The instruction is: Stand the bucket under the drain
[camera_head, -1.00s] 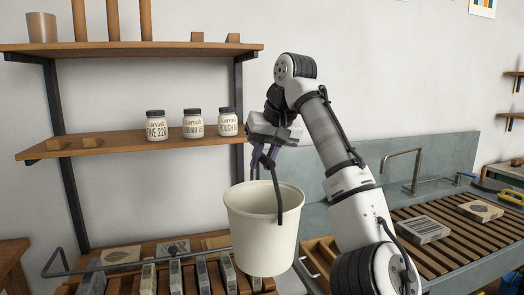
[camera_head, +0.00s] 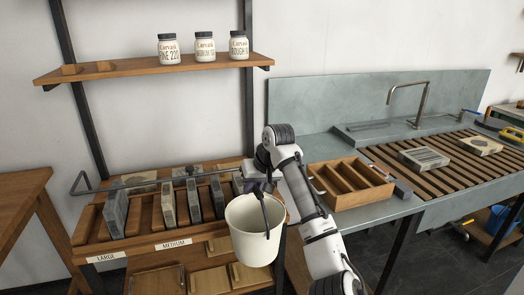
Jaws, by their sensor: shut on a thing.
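The cream bucket (camera_head: 254,232) hangs upright by its dark handle from my gripper (camera_head: 258,187), which is shut on that handle. The bucket is in front of the stone rack, at about the height of the worktop. Its inside looks empty where it shows. The long sink with a slatted wooden top (camera_head: 443,160) stands to the right of the bucket, with a bent tap (camera_head: 408,103) at its back. No drain outlet shows; the sink's underside is mostly hidden.
The wooden rack (camera_head: 88,225) behind the bucket holds several stone slabs. A divided wooden box (camera_head: 350,183) sits right of my arm. A blue container (camera_head: 500,220) is on a low shelf at the right.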

